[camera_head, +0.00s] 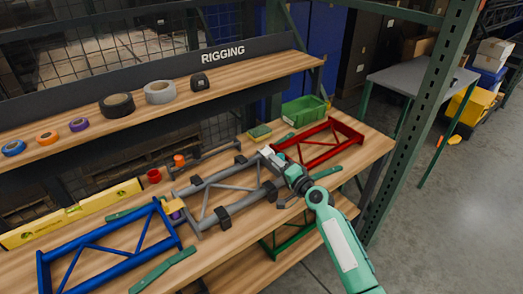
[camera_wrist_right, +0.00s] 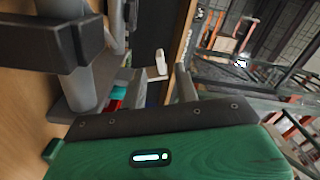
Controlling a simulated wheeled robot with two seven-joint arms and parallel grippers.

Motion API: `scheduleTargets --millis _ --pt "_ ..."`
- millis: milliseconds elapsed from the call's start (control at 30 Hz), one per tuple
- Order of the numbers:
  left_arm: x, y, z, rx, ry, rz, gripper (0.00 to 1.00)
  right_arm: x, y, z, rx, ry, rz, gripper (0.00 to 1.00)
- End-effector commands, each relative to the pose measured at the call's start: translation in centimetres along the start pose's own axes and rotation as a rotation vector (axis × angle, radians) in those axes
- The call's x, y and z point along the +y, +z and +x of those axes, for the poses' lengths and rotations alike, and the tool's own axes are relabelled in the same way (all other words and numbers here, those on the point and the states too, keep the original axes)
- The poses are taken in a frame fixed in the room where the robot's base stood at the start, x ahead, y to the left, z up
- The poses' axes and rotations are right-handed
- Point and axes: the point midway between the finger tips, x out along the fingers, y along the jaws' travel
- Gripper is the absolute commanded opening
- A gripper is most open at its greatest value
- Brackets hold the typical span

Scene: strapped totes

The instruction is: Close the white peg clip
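A grey frame (camera_head: 225,195) with dark straps lies on the wooden bench between a blue frame and a red frame. My right gripper (camera_head: 273,159) is at the frame's far right end, low over the bench. In the right wrist view its two pale fingers (camera_wrist_right: 158,88) stand apart with a gap between them. A small white piece (camera_wrist_right: 160,62), probably the white peg clip, stands upright just beyond the fingertips. I cannot tell whether they touch it. In the head view the clip is hard to tell from the pale fingers. My left gripper is not in view.
The blue frame (camera_head: 110,245) lies at left and the red frame (camera_head: 320,145) at right. A green bin (camera_head: 305,110) stands behind. A yellow level (camera_head: 72,213) lies at the left. A shelf marked RIGGING holds several tape rolls. A green upright post (camera_head: 415,120) stands right of the bench.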

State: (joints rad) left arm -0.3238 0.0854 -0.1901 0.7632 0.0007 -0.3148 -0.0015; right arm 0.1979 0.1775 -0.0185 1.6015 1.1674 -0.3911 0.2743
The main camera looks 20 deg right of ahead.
Motion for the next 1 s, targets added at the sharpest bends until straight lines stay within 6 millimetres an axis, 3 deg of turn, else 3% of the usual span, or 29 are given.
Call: scheduleTargets --millis 200,400,600,900,1000 --pt "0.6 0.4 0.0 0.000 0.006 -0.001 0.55 -0.1 0.0 4.2 0.000 -0.001 0.001 0.31" --pt "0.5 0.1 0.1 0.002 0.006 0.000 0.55 0.0 0.0 7.0 -0.001 0.000 0.001 0.31" --pt "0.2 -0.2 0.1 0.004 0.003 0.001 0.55 0.0 0.1 8.3 -0.001 0.000 0.000 0.31" --pt "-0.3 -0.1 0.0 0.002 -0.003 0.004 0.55 0.0 0.1 8.5 -0.001 0.001 -0.001 0.31" --pt "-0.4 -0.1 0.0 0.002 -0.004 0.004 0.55 0.0 0.1 8.5 -0.001 0.001 -0.001 0.13"
